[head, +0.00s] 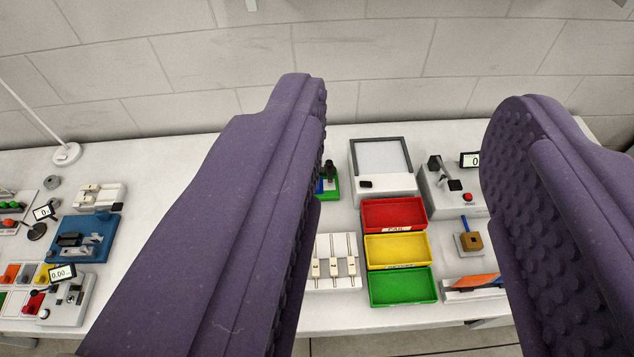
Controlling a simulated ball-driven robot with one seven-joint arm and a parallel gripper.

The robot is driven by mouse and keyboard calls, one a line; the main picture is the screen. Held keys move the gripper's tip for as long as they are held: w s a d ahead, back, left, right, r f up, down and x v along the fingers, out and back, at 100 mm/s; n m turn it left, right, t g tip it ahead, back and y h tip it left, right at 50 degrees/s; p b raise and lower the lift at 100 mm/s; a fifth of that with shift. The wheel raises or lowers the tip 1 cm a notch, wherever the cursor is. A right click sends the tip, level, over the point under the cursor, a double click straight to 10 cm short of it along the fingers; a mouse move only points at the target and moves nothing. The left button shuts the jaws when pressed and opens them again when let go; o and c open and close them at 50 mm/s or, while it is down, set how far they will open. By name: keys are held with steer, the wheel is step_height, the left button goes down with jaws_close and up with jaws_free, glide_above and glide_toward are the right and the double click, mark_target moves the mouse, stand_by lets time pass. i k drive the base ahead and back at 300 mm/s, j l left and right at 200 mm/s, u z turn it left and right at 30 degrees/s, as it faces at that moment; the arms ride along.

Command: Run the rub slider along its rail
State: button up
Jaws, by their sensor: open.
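My gripper (410,98) is open, its two purple studded fingers wide apart and nothing between them. The fingers are raised in front of the bench, with the bench devices showing between and beside them. I cannot tell for sure which part is the rub slider. A white-grey device (440,200) at the back right has a black block on its top, a red button and a small display; the right finger covers part of its right side. A white panel (345,280) with several cream sliders on upright rails stands partly behind the left finger.
Red (395,214), yellow (397,250) and green (402,287) trays stand in a column. A framed grey pad (381,158) is behind them. A brown block (471,240) with a blue stick is at right. A blue fixture (85,240) and lamp base (66,153) are left.

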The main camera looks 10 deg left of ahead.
mark_target(329, 165)
steer(key=i+l+u, duration=0.2)
steer(key=i, duration=0.3)
steer(key=i+l+u, duration=0.2)
steer(key=i, duration=0.3)
